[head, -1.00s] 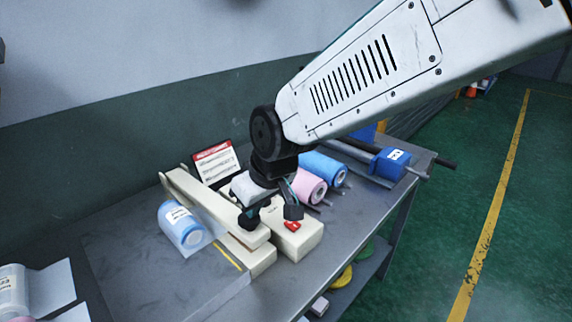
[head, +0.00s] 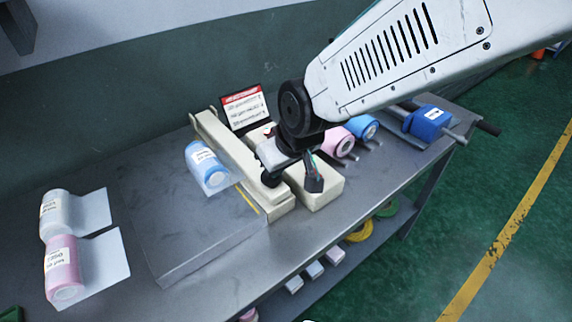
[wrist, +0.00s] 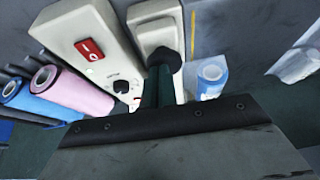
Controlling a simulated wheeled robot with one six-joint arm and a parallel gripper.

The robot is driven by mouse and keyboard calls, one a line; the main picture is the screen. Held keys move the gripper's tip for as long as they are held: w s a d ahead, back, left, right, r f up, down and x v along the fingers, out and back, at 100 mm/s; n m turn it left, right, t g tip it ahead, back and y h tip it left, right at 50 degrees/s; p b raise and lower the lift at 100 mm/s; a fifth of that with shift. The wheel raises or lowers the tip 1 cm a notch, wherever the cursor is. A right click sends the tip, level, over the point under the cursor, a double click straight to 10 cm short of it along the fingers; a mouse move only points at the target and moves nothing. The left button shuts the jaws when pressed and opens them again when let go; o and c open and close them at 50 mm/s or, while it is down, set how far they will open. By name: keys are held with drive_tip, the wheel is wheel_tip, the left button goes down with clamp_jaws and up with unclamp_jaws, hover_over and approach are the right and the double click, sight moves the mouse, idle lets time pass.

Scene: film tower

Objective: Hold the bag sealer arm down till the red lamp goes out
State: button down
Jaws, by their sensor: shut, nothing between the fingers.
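The bag sealer is a cream machine on the grey bench, with a long sealer arm (head: 225,145) beside a boxy body (head: 322,190). In the wrist view the front end of the sealer arm (wrist: 155,20) is at top centre, and the body (wrist: 65,22) carries a red rocker switch (wrist: 90,50) and a black knob (wrist: 121,87). My gripper (head: 292,172) is shut and empty, over the front end of the sealer. I cannot make out a lit red lamp.
A blue film roll (head: 206,165) lies left of the sealer. A pink roll (head: 62,268) and a white roll (head: 54,212) lie at the bench's left end. More rolls and a blue clamp-like tool (head: 428,122) lie right. A red-headed sign (head: 243,105) stands behind.

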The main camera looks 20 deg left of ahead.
drive_tip(key=shift+s+d+f, duration=0.2)
drive_tip(key=shift+d+f, duration=0.1)
drive_tip(key=shift+f, duration=0.3)
drive_tip(key=shift+s+d+f, duration=0.2)
drive_tip(key=shift+d+f, duration=0.05)
drive_tip(key=shift+f, duration=0.3)
idle(0.5)
drive_tip(key=shift+w+a+r, duration=0.1)
drive_tip(key=shift+a+r, duration=0.05)
drive_tip(key=shift+r, duration=0.25)
drive_tip(key=r, duration=0.1)
drive_tip(key=a+r, duration=0.1)
drive_tip(key=r, duration=0.1)
drive_tip(key=a+r, duration=0.1)
drive_tip(key=shift+w+a+r, duration=0.15)
drive_tip(key=shift+w+r, duration=0.2)
drive_tip(key=s+d+r, duration=0.4)
drive_tip(key=d+r, duration=0.3)
drive_tip(key=r, duration=0.1)
drive_tip(key=shift+d, duration=0.15)
drive_tip(key=shift+s, duration=0.1)
